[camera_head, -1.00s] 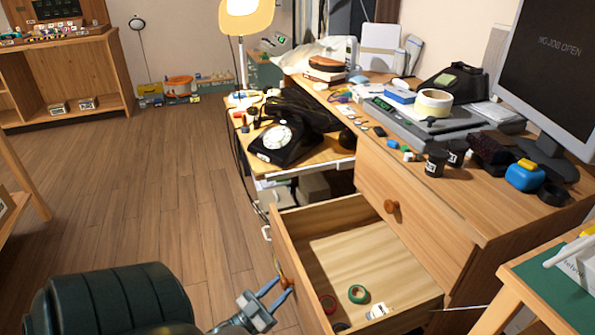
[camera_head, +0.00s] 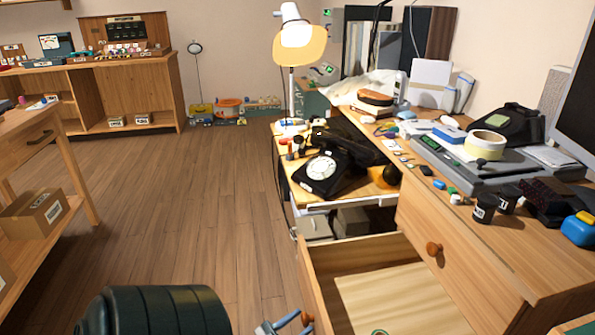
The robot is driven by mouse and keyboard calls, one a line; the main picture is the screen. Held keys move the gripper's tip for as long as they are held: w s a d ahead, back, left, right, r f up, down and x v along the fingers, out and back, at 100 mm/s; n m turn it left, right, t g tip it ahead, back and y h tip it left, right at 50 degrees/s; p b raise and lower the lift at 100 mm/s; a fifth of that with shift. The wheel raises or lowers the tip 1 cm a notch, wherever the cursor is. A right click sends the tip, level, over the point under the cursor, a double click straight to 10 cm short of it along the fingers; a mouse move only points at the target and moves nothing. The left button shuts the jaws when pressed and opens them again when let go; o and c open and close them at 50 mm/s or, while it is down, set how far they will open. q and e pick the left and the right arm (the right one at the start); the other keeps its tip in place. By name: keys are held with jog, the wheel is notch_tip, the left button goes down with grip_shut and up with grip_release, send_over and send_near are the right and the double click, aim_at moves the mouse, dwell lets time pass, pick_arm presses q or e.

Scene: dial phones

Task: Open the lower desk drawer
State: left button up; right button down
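The lower desk drawer (camera_head: 390,295) is pulled well out below the closed upper drawer (camera_head: 445,258). Its pale wooden floor shows, and a green ring (camera_head: 380,332) lies inside at the bottom edge of the picture. The lower drawer's round knob (camera_head: 307,318) is on its front panel (camera_head: 312,280). My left gripper (camera_head: 296,322) is at this knob, its blue fingers partly cut off by the picture's bottom edge. I cannot tell whether the fingers are closed on the knob. My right gripper is not in view.
The cluttered desk top (camera_head: 470,250) is at the right. A black dial phone (camera_head: 330,172) stands on a small side table beyond the drawer. A wooden bench (camera_head: 75,150) with a cardboard box (camera_head: 35,208) is at the left. The wooden floor (camera_head: 215,190) between is clear.

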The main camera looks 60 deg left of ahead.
pick_arm(q)
jog(key=shift+s, duration=0.1)
jog(key=v, duration=1)
jog(key=shift+s, duration=0.3)
jog(key=shift+f, duration=0.15)
